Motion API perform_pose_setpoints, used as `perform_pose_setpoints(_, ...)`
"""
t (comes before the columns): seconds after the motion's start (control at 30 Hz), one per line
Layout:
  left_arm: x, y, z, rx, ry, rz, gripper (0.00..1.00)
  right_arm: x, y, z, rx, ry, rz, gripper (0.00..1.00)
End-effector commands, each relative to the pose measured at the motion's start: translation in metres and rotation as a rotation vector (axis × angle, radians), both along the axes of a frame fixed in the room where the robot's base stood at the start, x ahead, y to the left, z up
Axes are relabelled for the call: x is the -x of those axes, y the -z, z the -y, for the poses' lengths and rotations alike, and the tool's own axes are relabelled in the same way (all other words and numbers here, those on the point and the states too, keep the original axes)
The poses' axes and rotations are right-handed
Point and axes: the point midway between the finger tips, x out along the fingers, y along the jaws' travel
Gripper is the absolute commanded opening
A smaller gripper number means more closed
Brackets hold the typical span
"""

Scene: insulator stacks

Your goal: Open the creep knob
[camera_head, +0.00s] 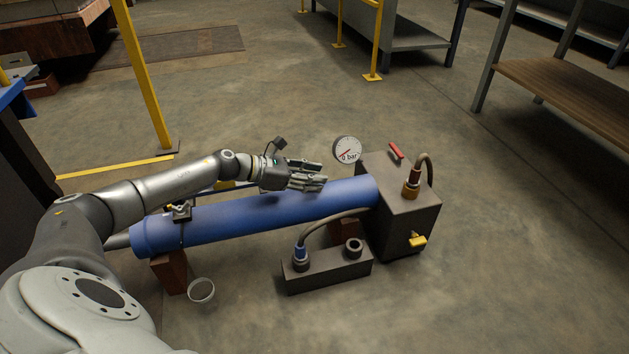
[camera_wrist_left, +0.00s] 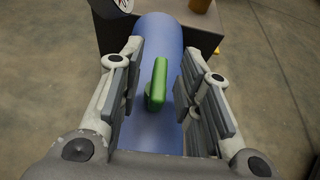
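No label shows which part is the creep knob. My left gripper (camera_head: 317,172) is open above the blue cylinder (camera_head: 250,213). In the wrist view its fingers (camera_wrist_left: 163,58) are on either side of the green handle, with gaps to both. The green handle cannot be made out in the head view. A red lever (camera_head: 396,151) is on top of the grey block (camera_head: 395,215), and a yellow knob (camera_head: 417,241) is on its side. My right gripper is not in view.
A pressure gauge (camera_head: 347,150) reading about 0 bar stands beside the block. A hose (camera_head: 335,222) reaches a low connector box (camera_head: 330,271) in front of the cylinder. A white ring (camera_head: 201,290) is on the floor.

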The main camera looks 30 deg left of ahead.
Motion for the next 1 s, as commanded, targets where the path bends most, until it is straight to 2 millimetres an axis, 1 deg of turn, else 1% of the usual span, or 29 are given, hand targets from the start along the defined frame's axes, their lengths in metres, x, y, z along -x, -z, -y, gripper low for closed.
perform_pose_setpoints(0.1,-0.0042,0.0015,0.0032,0.0,0.0,0.001,0.32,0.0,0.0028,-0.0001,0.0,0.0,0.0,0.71)
perform_pose_setpoints(0.4,-0.0047,0.0019,0.0041,0.0,0.0,0.0,0.32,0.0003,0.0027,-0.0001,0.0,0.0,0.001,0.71)
perform_pose_setpoints(0.47,-0.0047,0.0019,0.0041,0.0,0.0,0.0,0.26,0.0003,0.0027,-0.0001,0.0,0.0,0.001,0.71)
perform_pose_setpoints(0.67,-0.0045,0.0019,0.004,0.0,0.0,0.0,0.0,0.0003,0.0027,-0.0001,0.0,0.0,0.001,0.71)
perform_pose_setpoints(0.87,-0.0044,0.0015,0.0042,0.001,0.0,-0.001,0.0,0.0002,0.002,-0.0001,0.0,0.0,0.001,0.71)
perform_pose_setpoints(1.0,-0.0043,0.0002,0.0043,0.0,-0.014,0.0,0.0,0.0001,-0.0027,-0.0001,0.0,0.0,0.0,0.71)
